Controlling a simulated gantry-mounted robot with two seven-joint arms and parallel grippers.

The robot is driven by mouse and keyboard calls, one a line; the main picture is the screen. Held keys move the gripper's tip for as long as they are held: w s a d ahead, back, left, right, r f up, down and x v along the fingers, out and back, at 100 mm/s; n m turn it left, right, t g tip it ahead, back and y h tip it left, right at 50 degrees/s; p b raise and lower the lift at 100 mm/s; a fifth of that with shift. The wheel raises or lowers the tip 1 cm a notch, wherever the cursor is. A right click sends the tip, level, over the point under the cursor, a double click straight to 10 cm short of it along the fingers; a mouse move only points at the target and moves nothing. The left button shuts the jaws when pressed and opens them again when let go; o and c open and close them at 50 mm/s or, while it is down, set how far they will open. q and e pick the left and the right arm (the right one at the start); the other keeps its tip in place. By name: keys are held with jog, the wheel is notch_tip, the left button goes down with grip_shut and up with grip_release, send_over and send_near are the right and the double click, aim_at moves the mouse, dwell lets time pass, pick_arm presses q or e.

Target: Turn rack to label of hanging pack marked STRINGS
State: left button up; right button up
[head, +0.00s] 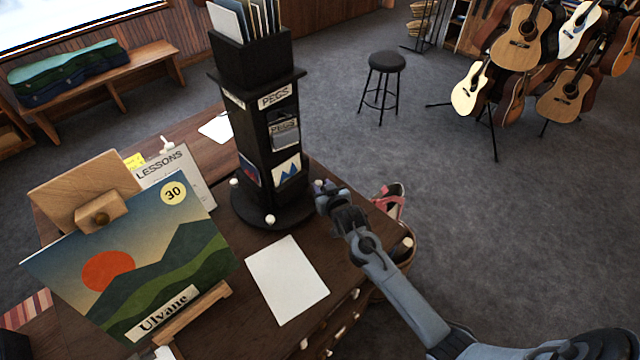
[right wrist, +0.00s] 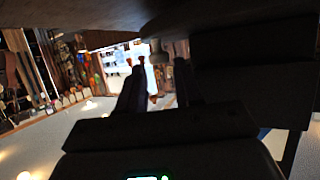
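A black four-sided rack (head: 255,140) stands upright on a round black base on the desk. The face toward me has a PEGS label (head: 274,97) on top and a hanging pack marked PEGS (head: 284,130). The left face has a label (head: 234,99) too slanted to read. No STRINGS marking is visible; the far faces are hidden. White knobs (head: 270,219) sit around the base rim. My right gripper (head: 326,197) is at the base's right edge, close to a knob; contact is unclear. Its fingers stand apart in the right wrist view (right wrist: 160,88). My left gripper is not in view.
A painting (head: 150,255) on a wooden easel and a LESSONS sheet (head: 175,175) stand left of the rack. A blank white paper (head: 287,279) lies in front on the desk (head: 235,320). A stool (head: 382,80) and hanging guitars (head: 525,40) are farther off.

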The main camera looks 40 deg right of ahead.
jog(key=shift+x, duration=1.25)
jog(key=shift+c, duration=0.5)
grip_shut()
